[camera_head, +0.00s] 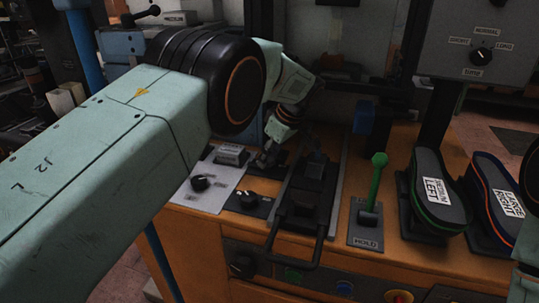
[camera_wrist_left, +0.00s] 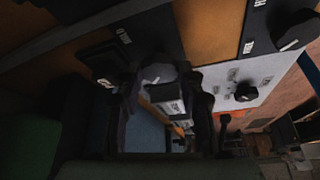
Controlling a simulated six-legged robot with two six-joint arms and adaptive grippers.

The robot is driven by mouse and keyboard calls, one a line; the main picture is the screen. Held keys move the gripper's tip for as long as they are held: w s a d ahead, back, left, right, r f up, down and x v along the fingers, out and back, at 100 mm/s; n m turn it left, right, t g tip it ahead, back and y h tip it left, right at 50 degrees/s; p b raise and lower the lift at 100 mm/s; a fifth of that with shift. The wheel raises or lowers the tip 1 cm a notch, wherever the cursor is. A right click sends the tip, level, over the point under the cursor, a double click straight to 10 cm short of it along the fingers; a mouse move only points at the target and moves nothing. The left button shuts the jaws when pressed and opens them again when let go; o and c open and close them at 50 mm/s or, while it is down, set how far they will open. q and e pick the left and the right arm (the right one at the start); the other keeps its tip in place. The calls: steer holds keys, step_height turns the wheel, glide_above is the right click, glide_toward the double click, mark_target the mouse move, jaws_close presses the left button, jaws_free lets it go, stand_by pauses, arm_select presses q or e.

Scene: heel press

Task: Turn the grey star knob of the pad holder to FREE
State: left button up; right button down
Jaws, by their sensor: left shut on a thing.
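My left gripper (camera_head: 268,157) reaches down to the left rear of the black pad holder (camera_head: 303,207). In the left wrist view its two dark fingers (camera_wrist_left: 168,115) stand on either side of a grey knob (camera_wrist_left: 158,74), which I take as the star knob. The gripper is shut on it. The knob has a pale mark, and white lettering beside it is too partial to read. In the head view the fingers and wrist hide the knob. My right gripper is out of view.
Left of the pad holder are a white plate with a black knob (camera_head: 201,183) and a dark plate with another knob (camera_head: 248,199). To the right stand a green lever (camera_head: 376,180) marked HOLD and two shoe soles (camera_head: 440,190). A selector dial (camera_head: 484,56) is at upper right.

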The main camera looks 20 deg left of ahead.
arm_select(q)
steer(key=shift+d+r, duration=0.1)
steer(key=o, duration=1.1)
steer(key=shift+o, duration=0.3)
steer(key=v, duration=1.2)
steer(key=shift+s, duration=0.1)
